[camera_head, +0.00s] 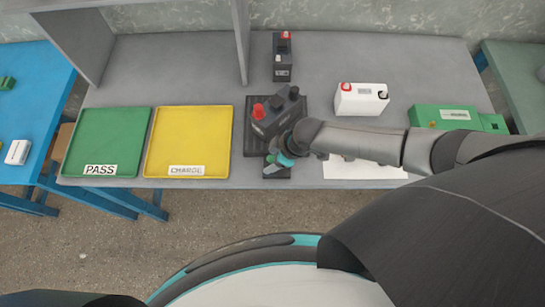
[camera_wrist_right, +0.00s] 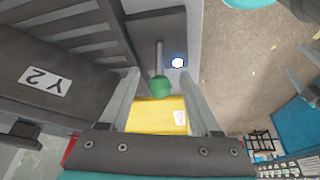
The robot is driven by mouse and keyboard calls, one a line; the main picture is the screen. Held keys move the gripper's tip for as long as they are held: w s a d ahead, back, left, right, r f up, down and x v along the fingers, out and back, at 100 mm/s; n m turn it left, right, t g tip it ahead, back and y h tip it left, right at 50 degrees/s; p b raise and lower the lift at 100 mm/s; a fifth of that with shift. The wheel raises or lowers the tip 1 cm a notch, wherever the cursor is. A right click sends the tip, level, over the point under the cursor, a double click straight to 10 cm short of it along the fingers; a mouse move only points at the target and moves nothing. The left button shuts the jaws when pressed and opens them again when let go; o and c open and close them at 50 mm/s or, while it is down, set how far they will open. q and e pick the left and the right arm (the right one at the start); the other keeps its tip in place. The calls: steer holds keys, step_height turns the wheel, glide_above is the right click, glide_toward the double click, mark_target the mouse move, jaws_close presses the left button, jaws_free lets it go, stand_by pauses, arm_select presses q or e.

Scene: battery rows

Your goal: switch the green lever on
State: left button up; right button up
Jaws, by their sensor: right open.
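The green lever shows in the right wrist view as a green ball knob (camera_wrist_right: 160,87) on a thin metal rod, set on a grey panel beside a small lit white lamp (camera_wrist_right: 178,63). My right gripper (camera_wrist_right: 160,82) is open, with one finger on each side of the knob; I cannot tell whether either finger touches it. In the head view my right gripper (camera_head: 274,165) is at the front of the dark battery station (camera_head: 252,115) and largely hides the lever. My left gripper is not in view.
A green PASS tray (camera_head: 77,145) and a yellow tray (camera_head: 217,145) lie left of the station. A dark battery (camera_head: 283,62) stands behind it. A white battery (camera_head: 360,103) and a green box (camera_head: 430,115) are to the right. A grey shelf rises at back left.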

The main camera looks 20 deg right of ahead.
jaws_close()
stand_by(0.5)
